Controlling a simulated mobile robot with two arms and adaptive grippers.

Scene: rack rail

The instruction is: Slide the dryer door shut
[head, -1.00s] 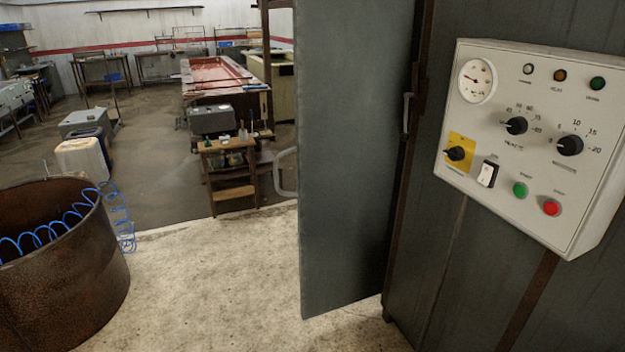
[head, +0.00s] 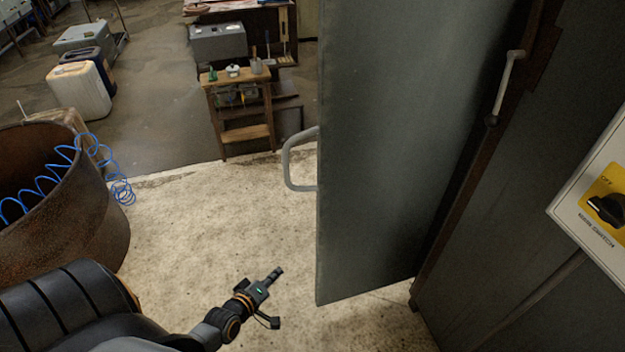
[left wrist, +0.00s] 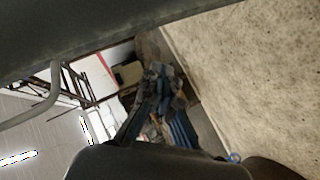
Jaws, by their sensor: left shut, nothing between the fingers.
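The dryer door (head: 400,150) is a tall grey panel standing open, out from the dryer body (head: 570,120) on the right. Its grey loop handle (head: 290,160) sticks out from its left edge. My left gripper (head: 277,272) is shut and empty, below and left of the handle, apart from the door. In the left wrist view, a dark grey panel that looks like the door (left wrist: 110,35) crosses the top, and the curved handle (left wrist: 45,105) shows at the left. My right gripper is out of view.
A rusty drum (head: 105,225) with a blue coiled hose (head: 60,165) stands at the left. A wooden step stand (head: 240,110) and jerrycans (head: 80,90) stand beyond. The control box (head: 595,190) is at the right edge. Pale floor (head: 200,250) between drum and door is clear.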

